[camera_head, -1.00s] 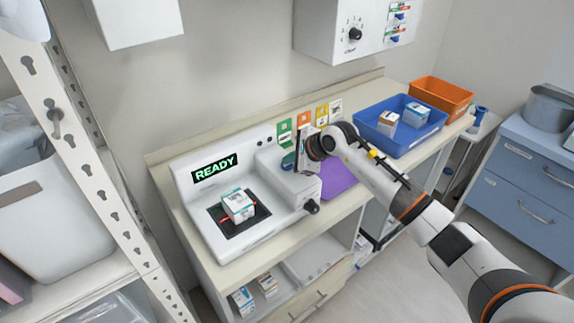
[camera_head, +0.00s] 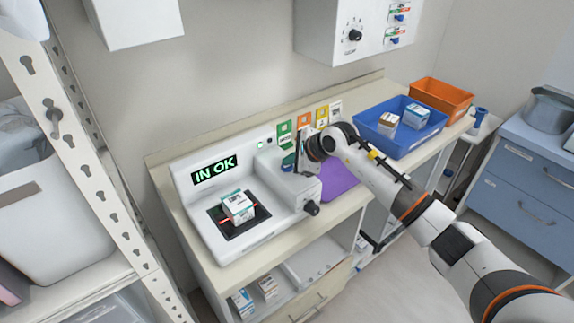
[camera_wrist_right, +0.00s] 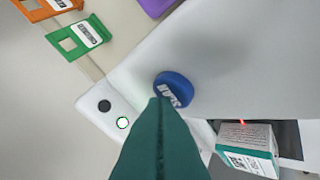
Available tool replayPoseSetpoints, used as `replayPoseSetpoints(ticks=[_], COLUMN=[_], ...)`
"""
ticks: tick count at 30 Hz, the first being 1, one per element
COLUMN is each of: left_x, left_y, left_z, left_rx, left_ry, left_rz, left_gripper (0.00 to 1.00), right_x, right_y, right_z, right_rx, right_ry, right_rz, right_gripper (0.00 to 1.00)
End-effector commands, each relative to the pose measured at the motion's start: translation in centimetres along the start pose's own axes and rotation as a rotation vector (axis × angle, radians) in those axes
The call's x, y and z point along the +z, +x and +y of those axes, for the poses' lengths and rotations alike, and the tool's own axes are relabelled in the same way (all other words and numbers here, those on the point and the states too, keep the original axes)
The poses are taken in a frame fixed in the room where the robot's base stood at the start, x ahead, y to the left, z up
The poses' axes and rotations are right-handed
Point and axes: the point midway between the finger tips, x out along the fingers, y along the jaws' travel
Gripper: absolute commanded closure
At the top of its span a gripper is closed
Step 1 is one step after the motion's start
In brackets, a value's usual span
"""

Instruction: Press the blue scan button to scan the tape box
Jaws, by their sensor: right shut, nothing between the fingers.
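The scanner (camera_head: 262,222) is a white machine on the counter; its display (camera_head: 214,169) reads "IN OK" in green. The tape box (camera_head: 238,208), white with a green edge, sits on the scanner's black plate (camera_head: 229,230) with a red light line across it; the box also shows in the right wrist view (camera_wrist_right: 247,150). The blue scan button (camera_wrist_right: 174,88) is round with white lettering. My right gripper (camera_wrist_right: 160,102) is shut and empty, its dark green fingertips at the button's edge in the picture; contact is hard to tell. In the head view my right gripper (camera_head: 290,161) hides the button. My left gripper is out of view.
A purple mat (camera_head: 338,177) lies right of the scanner. A blue bin (camera_head: 404,146) holds two boxes, with an orange bin (camera_head: 440,92) behind it. Coloured cards (camera_head: 305,120) stand along the wall. A white shelf post (camera_head: 75,130) rises at the left.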

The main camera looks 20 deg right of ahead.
Motion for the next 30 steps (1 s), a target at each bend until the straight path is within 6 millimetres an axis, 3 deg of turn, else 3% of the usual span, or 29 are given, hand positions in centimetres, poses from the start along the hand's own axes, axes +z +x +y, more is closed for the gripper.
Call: replayPoseSetpoints(ticks=[17, 30], left_x=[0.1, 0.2], left_y=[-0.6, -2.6], left_z=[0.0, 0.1], left_rx=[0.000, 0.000], left_ry=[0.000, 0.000], left_rz=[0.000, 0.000], left_gripper=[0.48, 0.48], right_x=[-0.7, -2.8], right_y=[-1.0, -3.9], right_z=[0.7, 2.9], right_rx=[0.002, 0.003], right_ry=[0.000, -0.001], right_rz=[0.001, 0.000], right_gripper=[1.00, 1.00])
